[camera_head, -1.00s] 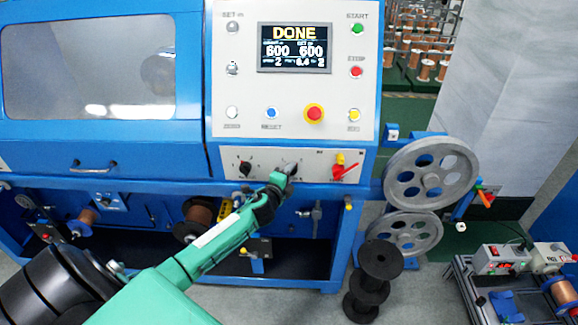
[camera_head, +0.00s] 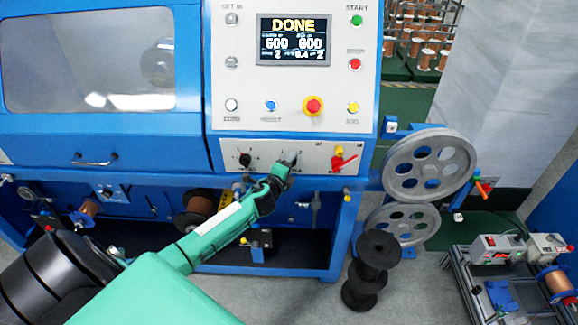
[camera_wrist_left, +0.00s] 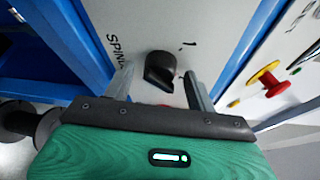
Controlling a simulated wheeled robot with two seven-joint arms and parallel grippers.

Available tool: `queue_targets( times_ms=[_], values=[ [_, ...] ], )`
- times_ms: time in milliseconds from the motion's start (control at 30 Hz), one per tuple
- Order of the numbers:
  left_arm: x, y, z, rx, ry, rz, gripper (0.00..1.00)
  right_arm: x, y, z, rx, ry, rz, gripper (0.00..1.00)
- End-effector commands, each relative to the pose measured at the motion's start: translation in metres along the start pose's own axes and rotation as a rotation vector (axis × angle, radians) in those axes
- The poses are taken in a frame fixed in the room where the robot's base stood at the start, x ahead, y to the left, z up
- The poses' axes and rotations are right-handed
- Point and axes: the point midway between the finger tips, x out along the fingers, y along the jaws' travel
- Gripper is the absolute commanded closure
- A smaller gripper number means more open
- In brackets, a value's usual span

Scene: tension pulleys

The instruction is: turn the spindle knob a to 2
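The left gripper (camera_head: 284,166) reaches up from the lower left to the right-hand of two knobs on the panel's lower strip. In the left wrist view this black knob (camera_wrist_left: 160,70) has part of a label starting "SPIN" on its left and a "1" mark above right of it. The left gripper (camera_wrist_left: 160,85) is open, with one finger on each side of the knob and a visible gap to it. I cannot tell exactly where the knob points. The other black knob (camera_head: 245,160) stands to the left on the same strip. The right gripper is not in view.
A screen (camera_head: 293,39) reads DONE, with buttons around it and a red emergency button (camera_head: 313,106) below. A red lever (camera_head: 343,161) sits right of the knobs. Grey pulleys (camera_head: 430,168) stand at the right, with black spools (camera_head: 377,262) below.

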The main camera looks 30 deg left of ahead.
Motion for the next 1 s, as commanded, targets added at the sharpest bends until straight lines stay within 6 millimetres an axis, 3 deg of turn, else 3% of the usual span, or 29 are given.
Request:
queue_targets(
  times_ms=[200, 367, 1000],
  values=[
    [-0.002, 0.001, 0.0, -0.001, 0.0, 0.001, 0.43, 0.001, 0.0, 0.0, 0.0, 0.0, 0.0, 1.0],
    [-0.017, 0.002, 0.0, 0.0, 0.001, 0.001, 0.43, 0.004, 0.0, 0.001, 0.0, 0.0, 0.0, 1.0],
    [-0.122, 0.002, -0.001, 0.0, 0.001, 0.001, 0.43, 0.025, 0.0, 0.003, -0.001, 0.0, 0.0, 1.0]
  ],
)
